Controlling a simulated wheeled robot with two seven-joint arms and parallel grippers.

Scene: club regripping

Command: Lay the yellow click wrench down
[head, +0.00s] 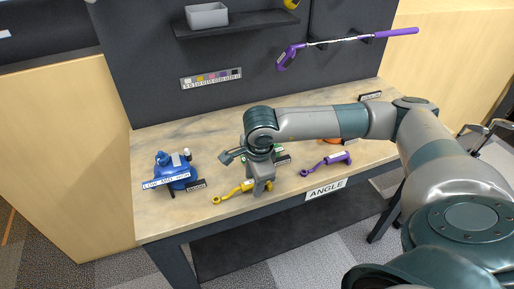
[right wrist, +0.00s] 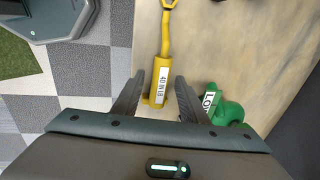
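The yellow click wrench (head: 234,193) lies on the workbench (head: 230,213) near its front edge, its ring head toward the left. In the right wrist view the wrench (right wrist: 164,45) has a white label on its handle, and the handle's end lies between my right gripper's fingers. My right gripper (head: 262,187) points down over the handle end. In the right wrist view its fingers (right wrist: 158,88) are spread, with gaps seen beside the handle. It partly hides the handle in the head view. My left gripper is not in view.
A blue labelled object (head: 175,176) stands at the bench's left. A purple wrench (head: 327,164) lies to the right, above the ANGLE sign (head: 326,189). A green object (right wrist: 228,113) is close beside my right gripper. A purple long-shafted tool (head: 345,41) hangs on the back panel.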

